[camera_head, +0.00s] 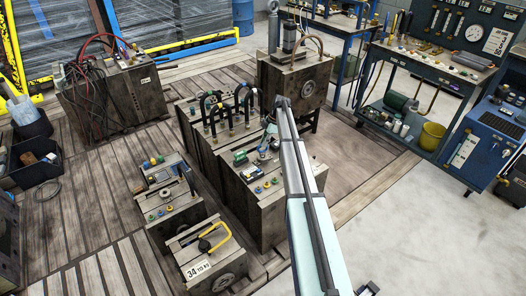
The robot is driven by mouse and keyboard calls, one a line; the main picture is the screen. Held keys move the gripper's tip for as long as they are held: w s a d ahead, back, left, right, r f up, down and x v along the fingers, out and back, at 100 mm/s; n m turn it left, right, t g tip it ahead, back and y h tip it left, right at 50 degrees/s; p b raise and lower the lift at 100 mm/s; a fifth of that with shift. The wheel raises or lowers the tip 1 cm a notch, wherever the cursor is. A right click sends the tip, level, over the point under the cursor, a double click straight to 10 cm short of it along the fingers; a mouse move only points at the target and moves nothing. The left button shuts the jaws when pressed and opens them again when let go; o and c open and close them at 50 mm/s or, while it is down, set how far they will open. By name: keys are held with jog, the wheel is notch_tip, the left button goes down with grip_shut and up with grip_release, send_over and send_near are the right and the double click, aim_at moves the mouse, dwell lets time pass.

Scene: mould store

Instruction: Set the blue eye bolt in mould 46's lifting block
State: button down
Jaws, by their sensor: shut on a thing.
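My arm reaches up from the bottom of the view to the wooden-sided moulds in the middle. My gripper (269,140) is small and partly hidden at its far end, just above a mould top (283,172) carrying several small coloured fittings. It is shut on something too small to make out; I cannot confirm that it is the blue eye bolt. No plate reading 46 is legible. The nearest mould (212,257) has a plate (198,269) reading 34 and a yellow handle on top. Which block is mould 46's lifting block cannot be told.
Dark hoops (229,108) stand up from the mould left of my gripper. A taller mould (296,80) stands behind. A mould with cables (108,98) is at left. A blue-framed bench (432,62) is at right. The floor at lower right (430,235) is clear.

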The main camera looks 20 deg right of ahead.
jog(key=shift+r, duration=1.65)
